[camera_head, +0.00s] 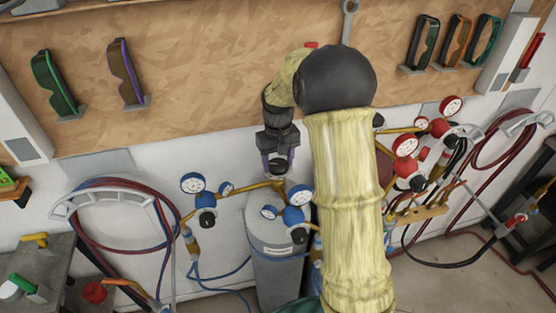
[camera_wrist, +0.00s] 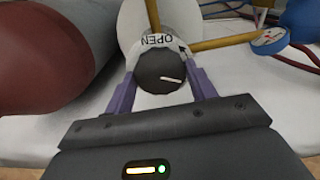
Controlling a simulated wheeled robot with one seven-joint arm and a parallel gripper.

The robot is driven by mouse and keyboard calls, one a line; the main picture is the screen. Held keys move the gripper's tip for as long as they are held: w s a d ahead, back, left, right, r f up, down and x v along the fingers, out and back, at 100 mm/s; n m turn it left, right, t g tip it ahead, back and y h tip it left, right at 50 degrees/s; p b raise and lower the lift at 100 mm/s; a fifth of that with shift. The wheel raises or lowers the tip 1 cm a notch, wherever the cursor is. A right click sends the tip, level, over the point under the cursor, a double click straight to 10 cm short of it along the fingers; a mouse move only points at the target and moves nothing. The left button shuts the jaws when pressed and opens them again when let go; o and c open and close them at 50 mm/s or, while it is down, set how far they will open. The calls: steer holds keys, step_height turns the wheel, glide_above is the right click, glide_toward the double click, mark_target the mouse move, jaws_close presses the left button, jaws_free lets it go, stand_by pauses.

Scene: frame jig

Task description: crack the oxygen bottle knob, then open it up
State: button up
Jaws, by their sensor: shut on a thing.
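The knob (camera_wrist: 160,71) is round and black with a white pointer line, seen in the wrist view above a white plate lettered OPEN (camera_wrist: 158,40), which reads upside down. My gripper (camera_wrist: 163,78) has its purple fingers on either side of the knob, shut on it. In the head view my gripper (camera_head: 278,165) reaches down over the top of the grey bottle (camera_head: 277,255) with blue-rimmed gauges (camera_head: 299,195). The knob is hidden there by my gripper. The line on the knob points right and slightly down in the wrist view.
A red cylinder (camera_wrist: 45,55) lies close on the left in the wrist view. Brass pipes and a blue gauge (camera_wrist: 270,40) are close at the right. In the head view, red gauges (camera_head: 405,145) and hoses (camera_head: 115,225) flank the bottle, below a wooden tool board (camera_head: 215,70).

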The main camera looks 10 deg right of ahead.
steer(key=n, duration=0.3)
steer(key=shift+r+n, duration=0.1)
steer(key=shift+n, duration=0.3)
steer(key=n+p, duration=0.1)
steer(key=n, duration=0.2)
steer(key=shift+w+n, duration=0.1)
steer(key=shift+n, duration=0.2)
steer(key=n+p, duration=0.2)
steer(key=n, duration=0.4)
steer(key=shift+r+p, duration=0.1)
steer(key=shift+p, duration=0.2)
steer(key=n+p, duration=0.2)
steer(key=n, duration=0.2)
steer(key=shift+n, duration=0.4)
steer(key=shift+n+p, duration=1.45)
steer(key=shift+n, duration=0.85)
steer(key=o, duration=1)
